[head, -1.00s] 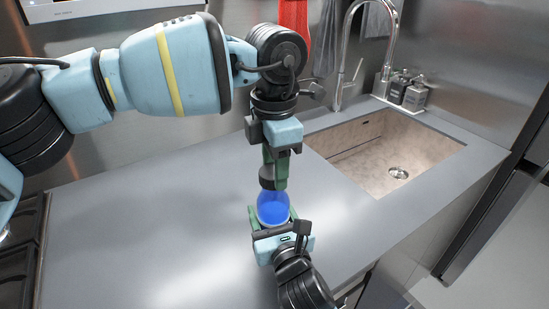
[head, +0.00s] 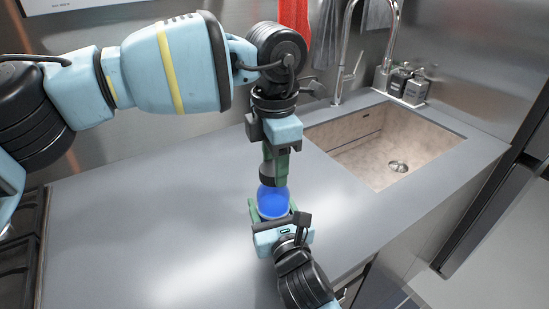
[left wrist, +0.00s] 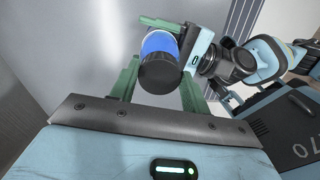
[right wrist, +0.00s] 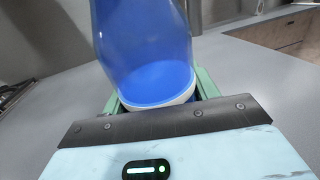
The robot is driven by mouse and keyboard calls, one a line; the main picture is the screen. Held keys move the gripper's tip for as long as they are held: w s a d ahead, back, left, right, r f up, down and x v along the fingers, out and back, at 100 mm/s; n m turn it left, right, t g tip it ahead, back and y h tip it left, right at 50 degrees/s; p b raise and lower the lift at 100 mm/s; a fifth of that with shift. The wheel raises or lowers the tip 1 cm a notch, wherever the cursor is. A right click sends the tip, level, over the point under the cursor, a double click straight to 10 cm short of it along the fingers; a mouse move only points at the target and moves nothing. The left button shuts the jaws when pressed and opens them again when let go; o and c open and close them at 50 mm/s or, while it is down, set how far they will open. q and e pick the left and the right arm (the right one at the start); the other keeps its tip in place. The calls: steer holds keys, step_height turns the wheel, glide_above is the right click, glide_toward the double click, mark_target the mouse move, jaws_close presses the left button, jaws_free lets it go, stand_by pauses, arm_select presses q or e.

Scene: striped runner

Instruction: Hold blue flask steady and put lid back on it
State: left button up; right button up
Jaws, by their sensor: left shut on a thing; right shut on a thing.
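The blue flask (head: 273,203) stands upright low in the head view, rounded and translucent. My right gripper (head: 270,212) is shut on its lower part from the near side. The right wrist view shows the flask (right wrist: 145,50) with a pale band at its base between the fingers. The dark lid (head: 267,174) is at the top of the flask, held by my left gripper (head: 276,172), which comes down from above. In the left wrist view the lid (left wrist: 159,74) covers the flask's top between the green fingers. I cannot tell whether it is fully seated.
The grey counter (head: 130,240) is wide and clear to the left. A sink (head: 370,150) with a tall faucet (head: 345,60) lies at the back right, with dispensers (head: 415,92) behind it. A stove (head: 20,260) edges the far left.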

arm_select(q)
steer(key=shift+f, duration=0.25)
arm_select(e)
jaws_close()
arm_select(q)
steer(key=m, duration=0.3)
steer(key=shift+m, duration=0.3)
steer(key=m, duration=0.5)
steer(key=shift+s, duration=0.1)
steer(key=m, duration=0.4)
steer(key=shift+m, duration=0.4)
steer(key=m, duration=0.9)
steer(key=shift+a, duration=0.1)
steer(key=m, duration=1.1)
steer(key=shift+a+m, duration=0.1)
steer(key=shift+m, duration=0.3)
